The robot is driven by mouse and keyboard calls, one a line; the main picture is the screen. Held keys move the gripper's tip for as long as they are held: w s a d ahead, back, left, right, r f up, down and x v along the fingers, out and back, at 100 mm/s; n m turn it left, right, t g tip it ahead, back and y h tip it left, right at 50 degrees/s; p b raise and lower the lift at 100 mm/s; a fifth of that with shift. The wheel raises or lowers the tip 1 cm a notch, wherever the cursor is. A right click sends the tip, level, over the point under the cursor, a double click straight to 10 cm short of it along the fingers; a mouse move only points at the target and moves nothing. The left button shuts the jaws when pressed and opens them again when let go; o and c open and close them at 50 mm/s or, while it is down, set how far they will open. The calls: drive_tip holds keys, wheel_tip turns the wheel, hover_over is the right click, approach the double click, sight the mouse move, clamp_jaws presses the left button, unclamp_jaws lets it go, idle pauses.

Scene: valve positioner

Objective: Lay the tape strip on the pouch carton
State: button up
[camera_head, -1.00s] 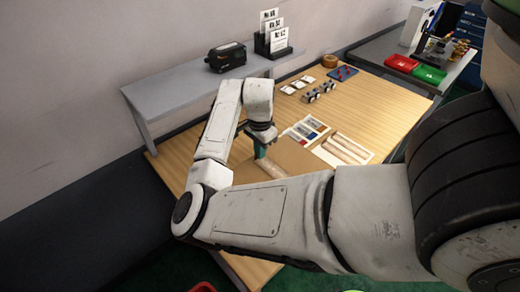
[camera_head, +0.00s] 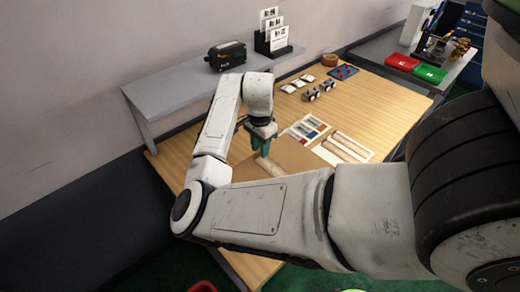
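My gripper (camera_head: 264,153) has teal fingers and points down over the brown pouch carton (camera_head: 292,155) on the wooden table. A tan, rounded strip (camera_head: 270,169), which looks like the tape strip, lies at the carton just below the fingertips in the picture. My arm hides the near part of the carton. The fingertips are very close to the strip; I cannot tell whether they touch it or how far they are open. More tan strips (camera_head: 345,146) lie on a white tray to the right.
A white holder with small parts (camera_head: 306,129) lies beyond the carton. Further back are small metal devices (camera_head: 319,92), a blue board (camera_head: 343,72) and a tape roll (camera_head: 330,59). A grey shelf (camera_head: 180,93) borders the back left. The table's right side is mostly clear.

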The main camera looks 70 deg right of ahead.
wheel_tip(320, 180, up, 10)
drive_tip(key=b, duration=0.1)
drive_tip(key=shift+f, duration=0.2)
